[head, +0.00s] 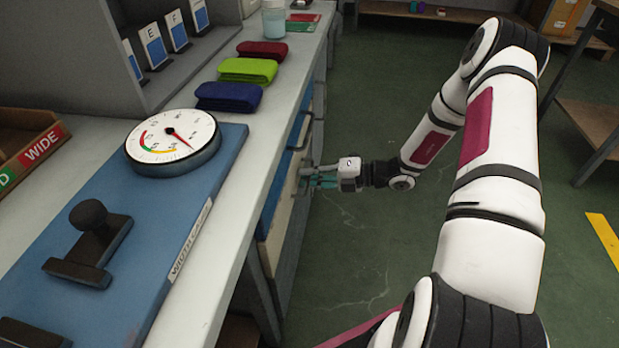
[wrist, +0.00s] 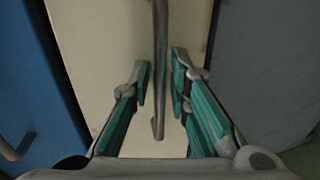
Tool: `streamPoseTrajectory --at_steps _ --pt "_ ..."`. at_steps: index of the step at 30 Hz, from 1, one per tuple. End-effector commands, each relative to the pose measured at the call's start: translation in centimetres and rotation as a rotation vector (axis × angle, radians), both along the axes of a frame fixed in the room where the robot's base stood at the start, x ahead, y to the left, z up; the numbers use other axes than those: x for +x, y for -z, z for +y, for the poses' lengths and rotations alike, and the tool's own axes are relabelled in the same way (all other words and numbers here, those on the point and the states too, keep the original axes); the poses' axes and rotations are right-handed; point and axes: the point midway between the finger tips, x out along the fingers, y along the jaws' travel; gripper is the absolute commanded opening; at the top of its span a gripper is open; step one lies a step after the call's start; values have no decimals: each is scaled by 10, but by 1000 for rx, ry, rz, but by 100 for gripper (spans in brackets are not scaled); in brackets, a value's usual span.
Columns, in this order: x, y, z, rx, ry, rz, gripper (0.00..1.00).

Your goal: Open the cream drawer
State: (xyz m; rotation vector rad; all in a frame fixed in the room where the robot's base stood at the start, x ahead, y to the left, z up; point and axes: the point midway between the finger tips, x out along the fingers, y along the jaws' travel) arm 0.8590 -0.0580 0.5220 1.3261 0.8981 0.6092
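The cream drawer (head: 276,228) is in the front of the workbench, below the worktop, in the head view. Its pale front (wrist: 100,30) fills the middle of the wrist view. A grey bar handle (wrist: 159,80) stands out from that front. My gripper (head: 312,180) is at the drawer front, with teal finger pads. In the wrist view my gripper (wrist: 161,85) is open, with one finger on each side of the handle. Gaps show between the handle and both pads. Whether the drawer is fully shut cannot be told.
A blue front (wrist: 35,80) with its own handle (wrist: 18,147) lies left of the cream one in the wrist view, and a grey panel (wrist: 265,60) lies right. The worktop (head: 215,285) overhangs nearby. The green floor (head: 345,255) beside the bench is clear.

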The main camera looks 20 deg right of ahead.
Motion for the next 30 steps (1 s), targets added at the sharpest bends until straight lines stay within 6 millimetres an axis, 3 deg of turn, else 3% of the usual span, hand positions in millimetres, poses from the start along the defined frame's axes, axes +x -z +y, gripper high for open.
streamPoseTrajectory --at_steps 6,9,20,26,30 --pt "0 0 0 0 0 0 17" --pt "0 0 0 0 0 0 0" --pt "-2 -1 -4 0 1 0 0" --pt "-15 -2 -24 -1 3 1 0" --pt "-32 -2 -49 -1 6 3 0"
